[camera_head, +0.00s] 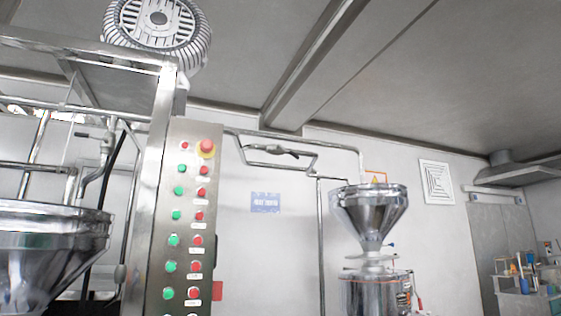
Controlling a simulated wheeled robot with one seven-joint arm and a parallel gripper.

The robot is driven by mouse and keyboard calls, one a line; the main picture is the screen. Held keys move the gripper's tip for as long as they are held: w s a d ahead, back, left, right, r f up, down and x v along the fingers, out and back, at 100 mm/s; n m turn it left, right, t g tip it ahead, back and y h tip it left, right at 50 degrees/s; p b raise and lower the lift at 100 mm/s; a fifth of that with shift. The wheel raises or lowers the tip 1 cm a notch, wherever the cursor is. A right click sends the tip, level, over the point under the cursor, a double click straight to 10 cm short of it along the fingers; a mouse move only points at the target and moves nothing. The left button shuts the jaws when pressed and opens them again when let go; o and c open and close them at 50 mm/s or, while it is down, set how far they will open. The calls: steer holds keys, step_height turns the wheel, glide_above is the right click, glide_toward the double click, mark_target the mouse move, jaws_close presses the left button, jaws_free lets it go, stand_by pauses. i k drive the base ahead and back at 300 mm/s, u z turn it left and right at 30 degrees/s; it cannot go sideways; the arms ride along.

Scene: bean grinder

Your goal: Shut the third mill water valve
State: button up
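A water valve with a lever handle (272,150) sits on a looped metal pipe on the back wall, between the control panel and a steel mill with a funnel hopper (370,212). The lever looks roughly in line with the pipe. Another valve-like fitting (97,136) shows on the pipes at the left, above a large steel hopper (45,240). I cannot tell which valve is the third mill's. My gripper is not in view.
A tall control panel (188,230) with green and red buttons stands in the left middle, beside a steel frame post (152,190). A motor (158,22) sits on the frame above. A cluttered bench (530,290) is at the far right. Open room shows right of the mill.

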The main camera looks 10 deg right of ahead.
mark_target(294, 155)
steer(key=u, duration=0.05)
steer(key=i, duration=1)
steer(key=z, duration=0.05)
